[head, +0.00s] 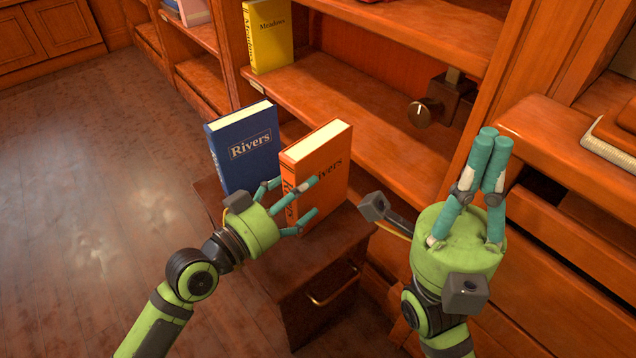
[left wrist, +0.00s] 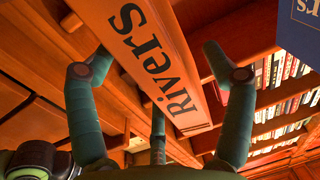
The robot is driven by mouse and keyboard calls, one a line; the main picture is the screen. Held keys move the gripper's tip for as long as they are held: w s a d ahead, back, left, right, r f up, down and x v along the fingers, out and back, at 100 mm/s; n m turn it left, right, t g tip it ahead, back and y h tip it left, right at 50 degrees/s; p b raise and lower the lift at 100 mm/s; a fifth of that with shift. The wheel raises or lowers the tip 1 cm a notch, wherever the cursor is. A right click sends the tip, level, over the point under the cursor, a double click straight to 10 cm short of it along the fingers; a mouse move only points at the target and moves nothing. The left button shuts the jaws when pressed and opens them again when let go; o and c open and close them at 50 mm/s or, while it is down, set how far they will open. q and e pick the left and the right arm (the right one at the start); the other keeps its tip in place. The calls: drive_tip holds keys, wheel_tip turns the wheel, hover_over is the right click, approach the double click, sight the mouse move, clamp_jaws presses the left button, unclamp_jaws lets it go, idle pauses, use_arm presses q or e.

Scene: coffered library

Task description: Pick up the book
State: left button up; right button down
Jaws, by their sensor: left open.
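An orange book (head: 322,180) titled "Rivers" stands upright on a small dark wood cabinet (head: 305,268). A blue book (head: 243,150), also titled "Rivers", stands upright just left of it. My left gripper (head: 294,199) is open at the orange book's spine, its fingers spread on either side. In the left wrist view, the orange spine (left wrist: 150,60) runs between the spread fingers (left wrist: 158,62), and a corner of the blue book (left wrist: 302,28) shows at top right. Contact cannot be told. My right gripper (head: 495,138) is shut and empty, pointing up at the right.
A yellow book (head: 268,36) stands on the bookcase behind; the shelf below it (head: 365,120) is mostly bare. A dark knob fitting (head: 440,102) juts out at the bookcase's right. An open drawer (head: 560,222) lies at the right. The floor (head: 90,190) at left is clear.

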use_arm(q)
drive_tip(key=shift+w+d, duration=0.5)
drive_tip(key=shift+d, duration=0.05)
drive_tip(key=c, duration=1.6)
drive_tip(key=shift+r, duration=0.15)
clamp_jaws()
